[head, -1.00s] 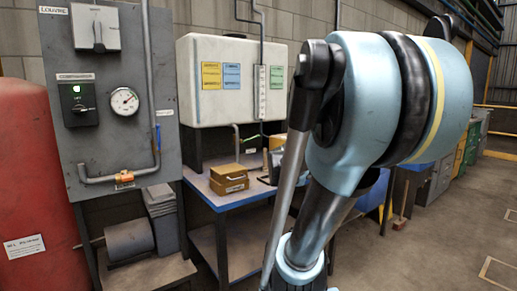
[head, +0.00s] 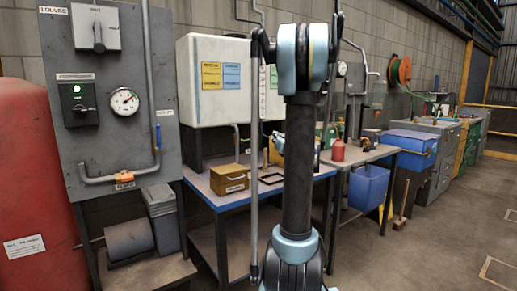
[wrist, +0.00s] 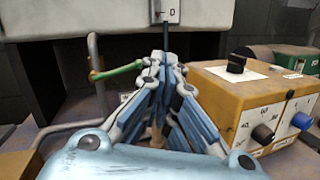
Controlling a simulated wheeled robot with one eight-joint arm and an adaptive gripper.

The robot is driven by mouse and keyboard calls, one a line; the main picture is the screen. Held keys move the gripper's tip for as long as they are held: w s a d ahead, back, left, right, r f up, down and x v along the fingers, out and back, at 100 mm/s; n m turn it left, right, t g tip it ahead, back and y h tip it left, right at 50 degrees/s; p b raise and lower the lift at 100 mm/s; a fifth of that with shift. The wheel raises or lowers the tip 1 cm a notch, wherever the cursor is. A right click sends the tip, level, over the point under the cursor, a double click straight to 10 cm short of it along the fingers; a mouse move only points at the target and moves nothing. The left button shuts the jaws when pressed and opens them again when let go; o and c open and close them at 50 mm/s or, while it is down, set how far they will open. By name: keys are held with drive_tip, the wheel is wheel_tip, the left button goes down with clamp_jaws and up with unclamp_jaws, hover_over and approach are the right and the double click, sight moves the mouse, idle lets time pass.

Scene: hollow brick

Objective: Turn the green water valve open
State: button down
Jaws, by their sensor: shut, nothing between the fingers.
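The green water valve handle (wrist: 118,72) shows in the wrist view as a slim, nearly level lever. It sits on a grey pipe (wrist: 97,50) below the white tank, left of my fingers. My gripper (wrist: 162,62) is shut and empty, its fingers drawn together just right of the handle's free end. I cannot tell whether they touch. In the head view my gripper (head: 278,144) is small and partly hidden behind my arm, over the workbench. I cannot make out the valve handle there; my arm covers that area.
The white tank (head: 213,105) hangs above the blue-edged bench (head: 215,198). An orange box with knobs (wrist: 235,105) stands close to the right of my fingers. A grey gauge panel (head: 100,150) and red tank (head: 25,170) stand left.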

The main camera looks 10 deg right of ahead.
wheel_tip(320, 180, down, 6)
drive_tip(key=w+a+n+g+y, duration=0.1)
drive_tip(key=a+n+g+y, duration=0.15)
drive_tip(key=n+y, duration=0.45)
drive_tip(key=w+a+n+h, duration=0.1)
drive_tip(key=w+a, duration=0.3)
drive_tip(key=w, duration=0.5)
drive_tip(key=shift+w+n+h, duration=0.15)
drive_tip(key=shift+n+h, duration=0.25)
drive_tip(key=shift+a+r, duration=0.1)
drive_tip(key=shift+a, duration=0.2)
